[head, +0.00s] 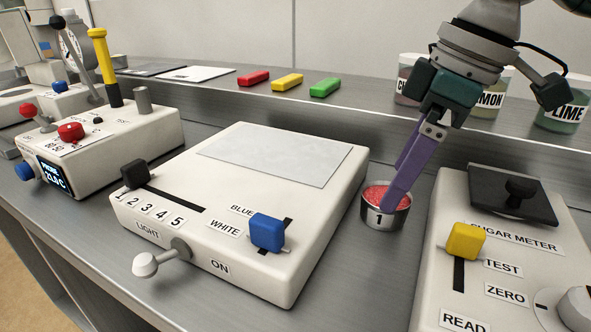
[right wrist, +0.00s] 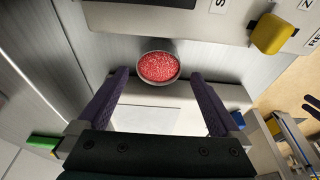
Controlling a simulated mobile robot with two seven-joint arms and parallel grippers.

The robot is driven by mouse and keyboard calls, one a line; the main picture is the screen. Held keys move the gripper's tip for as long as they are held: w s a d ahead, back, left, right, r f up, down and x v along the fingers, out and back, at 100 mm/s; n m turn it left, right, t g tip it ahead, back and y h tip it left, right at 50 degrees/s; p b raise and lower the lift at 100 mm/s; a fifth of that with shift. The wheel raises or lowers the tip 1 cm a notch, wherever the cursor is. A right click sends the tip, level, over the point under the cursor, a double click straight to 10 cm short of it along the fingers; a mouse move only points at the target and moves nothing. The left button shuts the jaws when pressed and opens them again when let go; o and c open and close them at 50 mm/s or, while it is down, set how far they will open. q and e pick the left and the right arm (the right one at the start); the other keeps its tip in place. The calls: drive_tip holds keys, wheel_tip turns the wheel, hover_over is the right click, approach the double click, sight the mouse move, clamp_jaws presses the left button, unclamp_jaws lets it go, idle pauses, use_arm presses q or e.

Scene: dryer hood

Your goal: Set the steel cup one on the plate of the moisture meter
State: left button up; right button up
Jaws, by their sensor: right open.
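Steel cup one (head: 373,217), a small steel cup marked 1 and filled with red grains, stands upright on the steel bench between the white light box and the sugar meter. My right gripper (head: 388,203) reaches down to it with purple fingers, open. In the right wrist view the cup (right wrist: 158,68) shows between the two fingertips, with gaps at both sides. No device labelled as a moisture meter can be made out. A dark shape at the right edge of the right wrist view may be my left gripper; its state is unclear.
The white light box (head: 318,235) stands close left of the cup, the sugar meter (head: 436,290) close right. A device with a display (head: 150,150) stands left. Red (head: 253,78), yellow (head: 287,81) and green (head: 325,87) bars and labelled jars (head: 561,113) are on the rear ledge.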

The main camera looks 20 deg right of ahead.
drive_tip(key=x, duration=0.3)
drive_tip(key=shift+w+f, duration=0.1)
drive_tip(key=shift+f, duration=0.3)
drive_tip(key=shift+r, duration=0.1)
drive_tip(key=c, duration=1.4)
drive_tip(key=shift+c, duration=0.2)
drive_tip(key=shift+r, duration=0.1)
